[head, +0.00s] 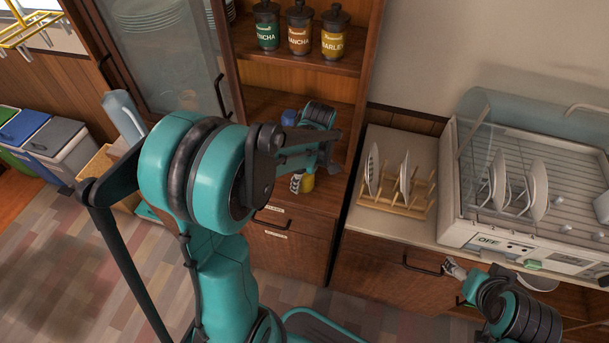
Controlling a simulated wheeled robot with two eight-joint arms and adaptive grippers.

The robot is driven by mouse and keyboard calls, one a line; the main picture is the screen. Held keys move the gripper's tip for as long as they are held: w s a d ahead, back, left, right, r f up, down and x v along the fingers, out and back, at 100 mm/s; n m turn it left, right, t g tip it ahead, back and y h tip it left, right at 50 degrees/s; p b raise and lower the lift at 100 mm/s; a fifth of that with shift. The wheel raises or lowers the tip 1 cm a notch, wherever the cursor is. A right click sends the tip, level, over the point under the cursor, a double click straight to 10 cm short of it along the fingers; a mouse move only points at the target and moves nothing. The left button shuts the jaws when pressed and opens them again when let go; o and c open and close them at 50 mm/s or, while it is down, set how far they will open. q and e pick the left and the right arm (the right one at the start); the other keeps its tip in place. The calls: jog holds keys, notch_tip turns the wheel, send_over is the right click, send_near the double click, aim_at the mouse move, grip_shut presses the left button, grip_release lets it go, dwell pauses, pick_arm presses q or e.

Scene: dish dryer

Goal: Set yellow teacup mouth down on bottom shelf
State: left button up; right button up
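The yellow teacup (308,184) is small in the head view, at the front of the bottom shelf (262,104) of the wooden cabinet. My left gripper (303,182) is right at it, with one pale fingertip beside the cup's left side. The other finger is hidden, so I cannot tell whether it grips the cup, whether the cup touches the shelf, or which way its mouth faces. My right gripper (455,268) is low at the right, in front of the counter by a drawer handle. Its fingers are too small to read.
A blue cup (289,117) stands further back on the bottom shelf. Tea jars (300,31) stand on the shelf above. A wooden plate rack (396,201) and a dish dryer (490,232) with plates sit on the right counter. A glass cabinet door (165,50) is at the left.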

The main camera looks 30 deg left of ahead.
pick_arm(q)
jog(key=r, duration=0.4)
jog(key=d+r, duration=0.1)
jog(key=r, duration=0.7)
jog(key=shift+d, duration=0.4)
jog(key=shift+s, duration=0.1)
